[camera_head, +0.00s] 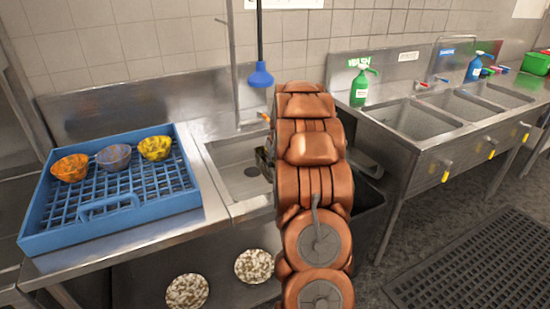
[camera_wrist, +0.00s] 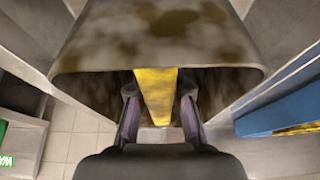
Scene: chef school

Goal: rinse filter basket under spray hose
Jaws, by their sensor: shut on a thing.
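The filter basket (camera_wrist: 160,45) fills the upper part of the wrist view, grey with brown stains, and has a yellow handle (camera_wrist: 156,95). My gripper (camera_wrist: 160,112) is shut on this handle, one finger on each side. In the head view my copper arm reaches over the sink (camera_head: 235,160) and hides most of the gripper and basket; only a small dark part shows beside the arm. The spray hose (camera_head: 260,75) hangs above the sink with a blue head, apart from the arm in the picture.
A blue rack (camera_head: 110,225) with an orange, a grey and a yellow bowl stands left of the sink. Two patterned round things (camera_head: 187,291) lie on the lower shelf. A second sink unit (camera_head: 415,120) with a green bottle (camera_head: 359,90) is at the right.

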